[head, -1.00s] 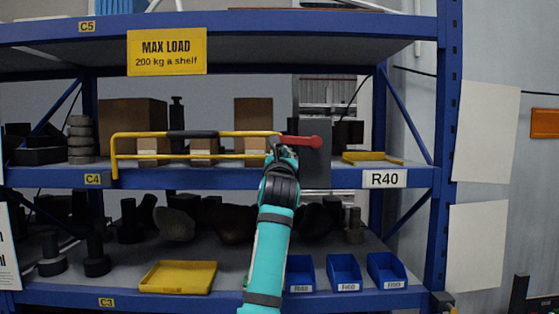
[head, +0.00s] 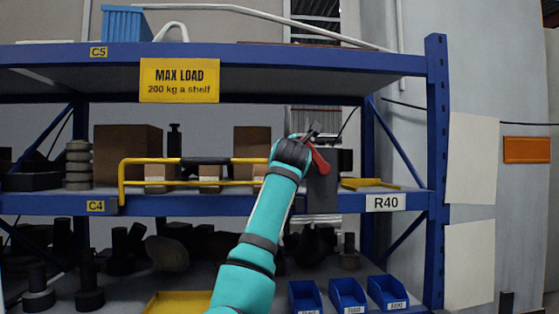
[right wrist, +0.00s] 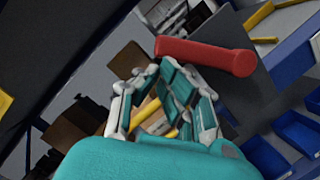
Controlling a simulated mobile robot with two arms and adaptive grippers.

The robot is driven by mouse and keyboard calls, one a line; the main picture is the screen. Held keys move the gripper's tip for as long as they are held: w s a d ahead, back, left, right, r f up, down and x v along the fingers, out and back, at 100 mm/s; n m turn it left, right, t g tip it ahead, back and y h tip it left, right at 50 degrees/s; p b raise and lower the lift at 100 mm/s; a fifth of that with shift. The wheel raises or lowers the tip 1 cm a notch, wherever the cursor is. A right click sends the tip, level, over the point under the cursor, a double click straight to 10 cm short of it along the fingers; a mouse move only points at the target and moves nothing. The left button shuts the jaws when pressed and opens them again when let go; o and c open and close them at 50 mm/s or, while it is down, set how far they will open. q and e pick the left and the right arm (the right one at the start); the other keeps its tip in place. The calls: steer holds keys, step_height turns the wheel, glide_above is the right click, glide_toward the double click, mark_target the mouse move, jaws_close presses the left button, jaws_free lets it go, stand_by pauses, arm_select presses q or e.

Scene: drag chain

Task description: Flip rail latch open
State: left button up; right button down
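The red latch lever (head: 320,160) sits by the right end of the yellow rail (head: 137,162) on the middle shelf. Its lower right end is at the grey plate (head: 322,190), and it slants up to the left. My right gripper (head: 313,130) is at its upper end, and the wrist partly hides the lever. In the right wrist view the red lever (right wrist: 205,54) lies just beyond my fingertips (right wrist: 160,69). The fingers converge with tips close together and no object visible between them. Contact with the lever is unclear. My left gripper is out of view.
Cardboard boxes (head: 128,154) stand behind the rail. A yellow tray (head: 368,184) lies right of the plate. Blue bins (head: 347,294) and dark parts fill the lower shelf. The upper shelf beam (head: 300,62) runs above my gripper, and a blue upright (head: 437,170) stands at right.

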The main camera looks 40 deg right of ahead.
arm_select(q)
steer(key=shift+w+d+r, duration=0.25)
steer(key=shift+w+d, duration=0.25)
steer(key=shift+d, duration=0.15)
arm_select(e)
steer(key=shift+s+d+r+m+g, duration=0.15)
steer(key=shift+s+d+r+m, duration=0.15)
steer(key=shift+d+r+m, duration=0.35)
steer(key=shift+s+d+r+m+g, duration=0.1)
steer(key=shift+s+d+r+m, duration=0.35)
steer(key=shift+d+m, duration=0.3)
steer(key=shift+s+d+r+m+g, duration=0.15)
steer(key=shift+s+d+r+m, duration=0.05)
steer(key=shift+d+r+m, duration=0.45)
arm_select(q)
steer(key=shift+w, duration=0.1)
arm_select(e)
steer(key=shift+w+f, duration=0.1)
